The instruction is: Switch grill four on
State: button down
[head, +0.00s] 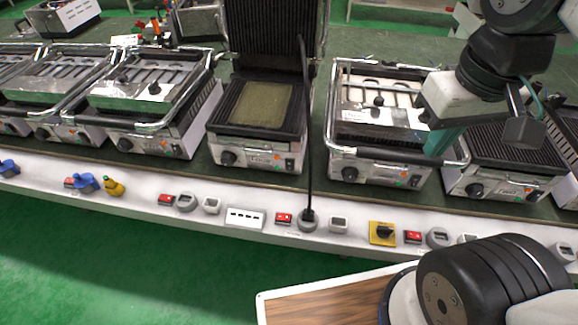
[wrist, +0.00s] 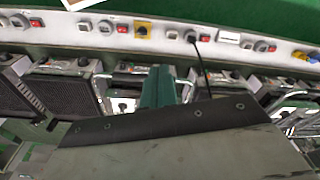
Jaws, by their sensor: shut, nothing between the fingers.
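Several metal contact grills stand in a row on the dark green table. No number is readable, so I cannot tell which is grill four. The open grill (head: 258,105) has its ribbed lid raised. The closed grill (head: 380,110) right of it has a black front knob (head: 349,170). My gripper (head: 436,152) points down over that closed grill's right front side, its teal fingers hiding part of it. The fingers also show in the wrist view (wrist: 158,88), shut and empty; contact with the grill cannot be told. A yellow plate with a black rotary switch (head: 383,232) sits on the white front rail.
The white front rail (head: 140,190) carries red rocker switches (head: 284,218), grey sockets and blue and yellow plugs. A black cable (head: 309,150) rises from one socket past the open grill. Another grill (head: 505,160) stands close on the right. Green floor lies in front.

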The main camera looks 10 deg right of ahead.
aim_at(289, 170)
jog(key=w+a+f+n+t+h, duration=0.2)
jog(key=w+a+f+n+t, duration=0.2)
jog(key=a+f+n, duration=0.3)
jog(key=w+a+f+n+t+h, duration=0.1)
jog(key=w+a+f+n+t, duration=0.4)
jog(key=f+n, duration=0.9)
jog(key=w+a+f+n+t+h, duration=0.2)
jog(key=w+a+f+n+t, duration=0.3)
jog(key=f, duration=1.4)
jog(key=shift+w+a+f+n+h, duration=0.1)
jog(key=shift+w+a+n, duration=0.35)
jog(key=shift+a+n, duration=0.45)
jog(key=shift+w+a+n+h, duration=0.1)
jog(key=shift+w+a+n, duration=0.4)
jog(key=shift+n, duration=0.65)
jog(key=shift+w+a+f+n+h, duration=0.1)
jog(key=shift+w+a+n, duration=0.3)
jog(key=shift+a+n, duration=0.5)
jog(key=shift+d+r, duration=0.1)
jog(key=shift+d, duration=0.15)
jog(key=x, duration=1.4)
jog(key=shift+r, duration=0.2)
